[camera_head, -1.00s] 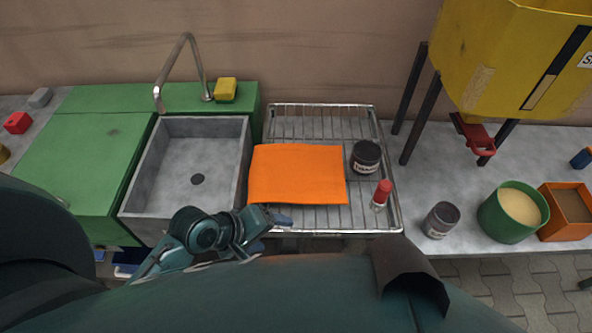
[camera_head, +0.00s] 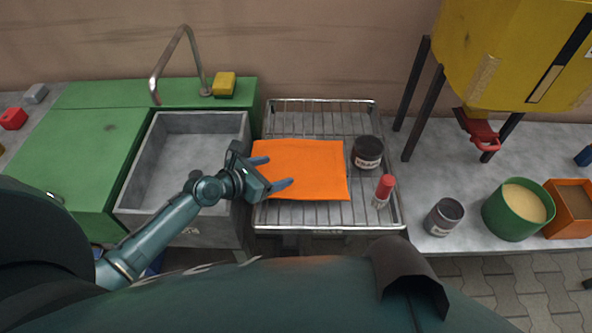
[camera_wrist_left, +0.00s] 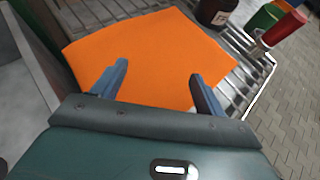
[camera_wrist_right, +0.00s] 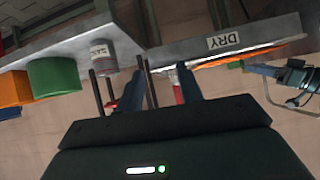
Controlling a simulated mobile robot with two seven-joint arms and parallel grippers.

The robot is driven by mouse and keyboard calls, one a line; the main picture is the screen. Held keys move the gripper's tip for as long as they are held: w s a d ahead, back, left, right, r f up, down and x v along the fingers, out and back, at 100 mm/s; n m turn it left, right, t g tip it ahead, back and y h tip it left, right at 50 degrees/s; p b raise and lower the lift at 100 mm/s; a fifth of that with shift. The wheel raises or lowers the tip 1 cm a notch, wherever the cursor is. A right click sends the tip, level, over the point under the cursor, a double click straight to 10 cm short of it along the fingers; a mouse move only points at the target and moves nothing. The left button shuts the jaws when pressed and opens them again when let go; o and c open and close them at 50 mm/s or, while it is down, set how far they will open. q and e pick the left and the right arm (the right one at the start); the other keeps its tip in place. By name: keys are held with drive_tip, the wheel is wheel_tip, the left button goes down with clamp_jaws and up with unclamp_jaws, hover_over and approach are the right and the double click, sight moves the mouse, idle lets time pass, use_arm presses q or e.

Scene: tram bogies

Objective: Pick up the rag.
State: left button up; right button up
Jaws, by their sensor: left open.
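The rag (camera_head: 310,165) is a flat orange cloth lying on a wire rack (camera_head: 385,215). It also fills the middle of the left wrist view (camera_wrist_left: 150,45). My left gripper (camera_head: 272,174) is over the rag's left front part in the head view. Its two fingers (camera_wrist_left: 159,74) are spread, with orange cloth showing between and beyond them, and nothing is held. Whether the fingertips touch the cloth I cannot tell.
A grey sink (camera_head: 180,160) with a tap is to the left. Another jar (camera_head: 444,216), a green tub (camera_head: 515,215) and a yellow hopper (camera_head: 500,55) are to the right.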

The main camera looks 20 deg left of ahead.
sight(288, 174)
use_arm(q)
drive_tip(key=b+x, duration=0.1)
drive_tip(key=x, duration=0.3)
drive_tip(key=shift+w+d+f+b, duration=0.15)
drive_tip(key=shift+w+d+b, duration=0.05)
drive_tip(key=shift+b, duration=0.1)
drive_tip(key=shift+w+d+f, duration=0.3)
drive_tip(key=shift+w, duration=0.15)
use_arm(e)
drive_tip(key=shift+s+a+f+n+y, duration=0.15)
drive_tip(key=shift+a+n+y, duration=0.2)
drive_tip(key=shift+a, duration=0.2)
use_arm(q)
drive_tip(key=shift+f, duration=0.1)
drive_tip(key=c, duration=0.4)
use_arm(e)
drive_tip(key=shift+w, duration=0.2)
use_arm(q)
drive_tip(key=shift+s, duration=0.1)
drive_tip(key=c, duration=1)
